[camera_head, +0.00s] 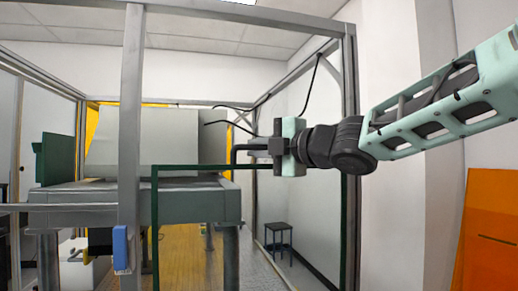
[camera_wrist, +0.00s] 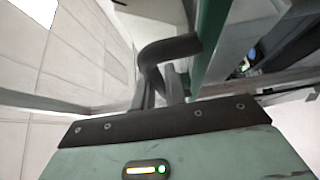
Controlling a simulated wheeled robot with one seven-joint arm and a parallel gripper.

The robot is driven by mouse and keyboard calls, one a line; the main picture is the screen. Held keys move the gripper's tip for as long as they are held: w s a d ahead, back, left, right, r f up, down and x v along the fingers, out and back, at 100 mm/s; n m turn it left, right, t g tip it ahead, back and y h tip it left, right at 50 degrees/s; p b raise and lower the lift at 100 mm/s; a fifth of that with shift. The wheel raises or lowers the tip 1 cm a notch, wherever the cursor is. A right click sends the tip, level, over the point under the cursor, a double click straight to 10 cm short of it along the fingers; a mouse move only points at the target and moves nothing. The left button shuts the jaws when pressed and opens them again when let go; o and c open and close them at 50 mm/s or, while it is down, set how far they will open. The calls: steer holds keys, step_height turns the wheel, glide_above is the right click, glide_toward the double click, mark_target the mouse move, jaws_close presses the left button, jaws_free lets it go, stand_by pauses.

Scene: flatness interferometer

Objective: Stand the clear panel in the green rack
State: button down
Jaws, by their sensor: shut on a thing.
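The clear panel (camera_head: 190,167) is a large see-through sheet with dark green edges, upright in front of the machine in the head view. Its lower part runs out of the picture. My gripper (camera_head: 262,148) is at its top edge, shut on the panel's dark bent handle (camera_head: 236,153). In the wrist view the handle (camera_wrist: 165,50) curves above the fingers (camera_wrist: 167,88), and a green panel edge (camera_wrist: 211,45) rises beside it. A dark green upright piece (camera_head: 57,160) stands at far left; I cannot tell whether it is the green rack.
A grey machine table (camera_head: 190,200) with a large pale box (camera_head: 145,140) is behind the panel. A metal frame post (camera_head: 131,120) with a blue box (camera_head: 121,247) stands at left. A dark stool (camera_head: 279,236) is behind, and an orange panel (camera_head: 490,230) is at right.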

mark_target(260, 180)
steer(key=shift+f+b, duration=3.15)
steer(key=shift+f, duration=0.05)
steer(key=c, duration=1.4)
jaws_free()
steer(key=shift+o, duration=0.2)
steer(key=shift+f, duration=0.2)
steer(key=b+v, duration=0.2)
steer(key=v, duration=1.5)
steer(key=shift+s+b, duration=0.2)
steer(key=shift+b, duration=0.2)
steer(key=shift+d, duration=0.15)
